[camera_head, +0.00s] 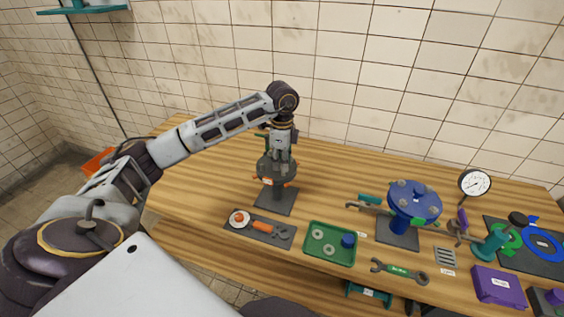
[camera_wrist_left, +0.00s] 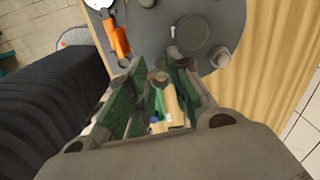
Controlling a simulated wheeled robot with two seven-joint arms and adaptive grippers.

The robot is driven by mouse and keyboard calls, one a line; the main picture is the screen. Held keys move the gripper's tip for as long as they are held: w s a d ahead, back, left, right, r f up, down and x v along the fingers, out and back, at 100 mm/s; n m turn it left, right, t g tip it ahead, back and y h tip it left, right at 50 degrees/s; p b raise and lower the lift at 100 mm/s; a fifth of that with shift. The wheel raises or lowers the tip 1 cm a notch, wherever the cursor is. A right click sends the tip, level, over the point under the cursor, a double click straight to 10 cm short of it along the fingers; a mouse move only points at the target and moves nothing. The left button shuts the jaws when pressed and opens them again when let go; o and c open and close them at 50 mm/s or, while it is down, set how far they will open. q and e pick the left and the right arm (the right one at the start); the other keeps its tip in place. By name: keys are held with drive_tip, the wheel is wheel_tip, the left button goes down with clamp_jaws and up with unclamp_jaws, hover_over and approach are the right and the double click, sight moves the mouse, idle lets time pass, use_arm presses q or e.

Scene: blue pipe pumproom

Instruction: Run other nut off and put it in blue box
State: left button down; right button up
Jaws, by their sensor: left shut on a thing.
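My left gripper (camera_head: 281,163) points down over a grey round flange (camera_head: 264,172) on a stand at the middle of the table. In the left wrist view its green-padded fingers (camera_wrist_left: 158,85) are shut on a nut (camera_wrist_left: 158,77) at the flange's edge. Whether the nut is still on its stud is hidden by the fingers. Other bolt heads or nuts (camera_wrist_left: 220,57) show on the grey flange in that view. A violet-blue box (camera_head: 497,286) with a white label stands at the front right. My right gripper is not in view.
A green tray (camera_head: 316,256) holds washers and a blue piece. A grey tool board (camera_head: 281,238) lies left of it, a wrench (camera_head: 400,271) right of it. A blue flange (camera_head: 415,198) on a stand and a gauge (camera_head: 474,184) stand to the right. The table's back left is clear.

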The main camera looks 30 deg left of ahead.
use_arm(q)
drive_tip(key=shift+r+p, duration=1.1)
drive_tip(key=shift+r, duration=0.75)
drive_tip(key=shift+s+m, duration=0.1)
drive_tip(key=shift+m, duration=0.3)
